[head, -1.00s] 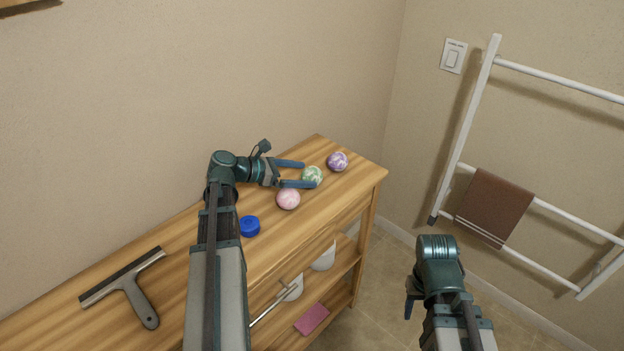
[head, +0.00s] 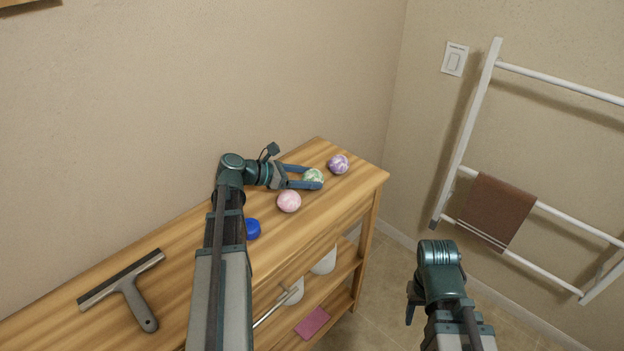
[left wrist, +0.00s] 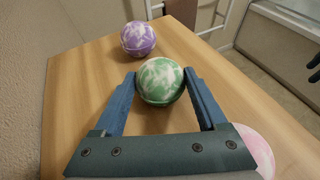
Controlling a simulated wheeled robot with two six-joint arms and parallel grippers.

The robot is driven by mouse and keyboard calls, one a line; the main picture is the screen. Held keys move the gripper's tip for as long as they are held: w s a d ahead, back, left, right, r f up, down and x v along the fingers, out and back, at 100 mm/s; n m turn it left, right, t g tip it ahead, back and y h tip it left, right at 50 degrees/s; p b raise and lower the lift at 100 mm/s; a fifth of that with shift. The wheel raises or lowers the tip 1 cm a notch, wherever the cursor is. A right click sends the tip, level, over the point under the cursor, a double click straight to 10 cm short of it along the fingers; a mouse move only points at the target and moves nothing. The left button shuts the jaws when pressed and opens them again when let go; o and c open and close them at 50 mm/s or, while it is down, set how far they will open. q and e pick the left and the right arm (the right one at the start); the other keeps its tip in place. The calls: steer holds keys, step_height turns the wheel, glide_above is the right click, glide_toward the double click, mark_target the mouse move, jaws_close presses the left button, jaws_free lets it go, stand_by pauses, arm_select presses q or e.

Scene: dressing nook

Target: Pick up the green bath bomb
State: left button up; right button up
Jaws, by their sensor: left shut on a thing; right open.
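The green bath bomb (head: 313,176) is a green and white marbled ball on the wooden shelf top, near its far right end. My left gripper (head: 314,178) is shut on it, with one blue finger on each side. In the left wrist view the green bath bomb (left wrist: 160,80) sits between the two fingertips (left wrist: 161,84). I cannot tell whether it is lifted off the wood. My right gripper (head: 412,300) is off to the right of the shelf, apart from everything; its fingers are mostly hidden.
A purple bath bomb (head: 338,164) lies just beyond and a pink one (head: 289,201) nearer. A blue round item (head: 253,229) and a squeegee (head: 129,290) lie on the wooden top (head: 190,249). A white towel ladder (head: 466,140) leans at the right wall.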

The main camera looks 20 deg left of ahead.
mark_target(308, 174)
arm_select(q)
steer(key=shift+r, duration=0.1)
step_height(308, 174, up, 10)
steer(key=p, duration=1)
